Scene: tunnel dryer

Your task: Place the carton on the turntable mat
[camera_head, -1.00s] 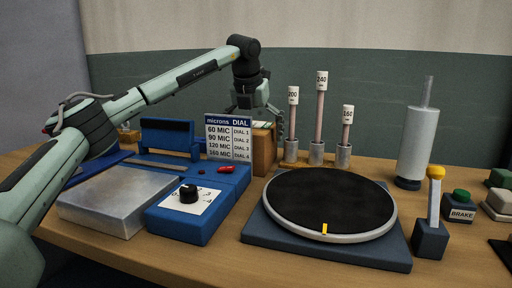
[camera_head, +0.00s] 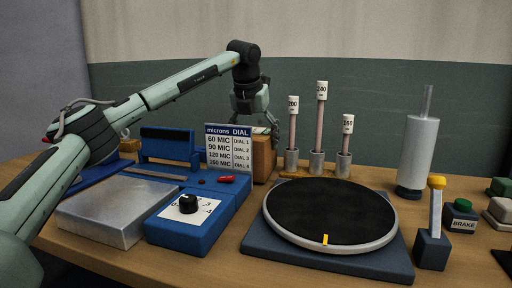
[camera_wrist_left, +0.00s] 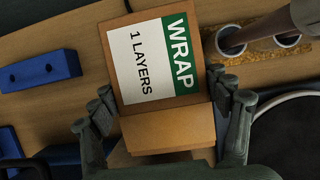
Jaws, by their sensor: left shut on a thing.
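The carton (camera_head: 264,158) is a brown box standing on the table behind the dial sign, which hides part of it. In the left wrist view the carton (camera_wrist_left: 165,132) has a white and green label reading "WRAP 1 LAYERS". My left gripper (camera_head: 256,128) comes down over it from above and is shut on it, with fingers on both sides (camera_wrist_left: 166,112). The turntable mat (camera_head: 330,208) is a black disc with a pale rim and a yellow mark, on a dark blue base. It is empty, to the right and in front of the carton. My right gripper is not in view.
Capped tubes in metal cups (camera_head: 316,160) stand close right of the carton. The dial sign (camera_head: 228,148) and blue sealer (camera_head: 190,225) are at its left. A grey roll (camera_head: 417,155), yellow-topped lever (camera_head: 433,225) and brake button (camera_head: 461,215) stand right of the turntable.

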